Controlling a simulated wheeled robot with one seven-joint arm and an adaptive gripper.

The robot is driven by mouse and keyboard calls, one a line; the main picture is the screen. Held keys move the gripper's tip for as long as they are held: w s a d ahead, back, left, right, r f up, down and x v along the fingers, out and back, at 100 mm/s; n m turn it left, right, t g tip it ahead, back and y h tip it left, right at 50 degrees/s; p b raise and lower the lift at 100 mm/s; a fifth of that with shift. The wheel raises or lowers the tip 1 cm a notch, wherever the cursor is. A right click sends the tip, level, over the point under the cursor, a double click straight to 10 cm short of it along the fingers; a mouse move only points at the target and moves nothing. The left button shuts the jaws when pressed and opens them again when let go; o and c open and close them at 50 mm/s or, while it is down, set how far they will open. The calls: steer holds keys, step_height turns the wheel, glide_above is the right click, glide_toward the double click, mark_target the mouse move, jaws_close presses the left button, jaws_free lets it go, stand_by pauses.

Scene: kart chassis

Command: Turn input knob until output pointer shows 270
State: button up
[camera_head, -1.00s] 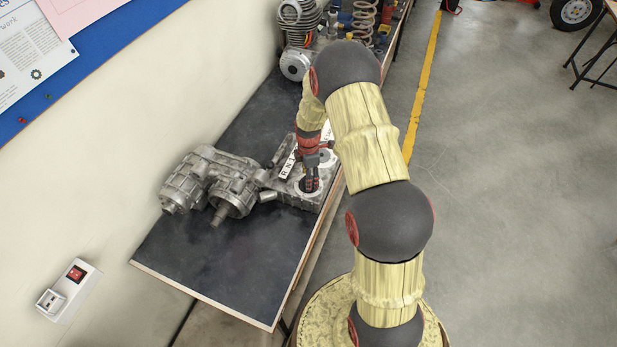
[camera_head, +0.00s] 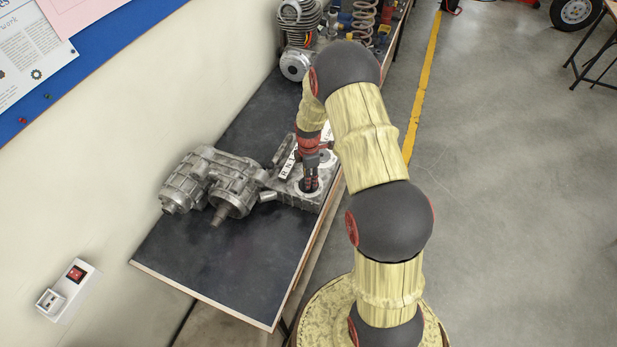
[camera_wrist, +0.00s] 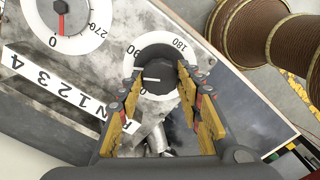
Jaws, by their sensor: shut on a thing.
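My gripper (camera_wrist: 161,76) is shut on the dark input knob (camera_wrist: 156,66), with one finger on each side. The knob's short white mark points left, below the 90 on its white dial (camera_wrist: 130,58); 180 is at the upper right. The lower part of this dial is hidden by the fingers. The output dial (camera_wrist: 85,41) is at the upper left of the wrist view. Its red pointer (camera_wrist: 61,22) points down, close to 0 and slightly toward the 270 side. In the head view my gripper (camera_head: 311,180) is over the near end of the metal housing.
A gearbox casting (camera_head: 215,180) stands left of the housing on the dark bench (camera_head: 225,255). An engine cylinder and a spring stand farther back. The near bench top is clear.

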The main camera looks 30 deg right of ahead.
steer(key=shift+m, duration=0.3)
steer(key=shift+c, duration=0.4)
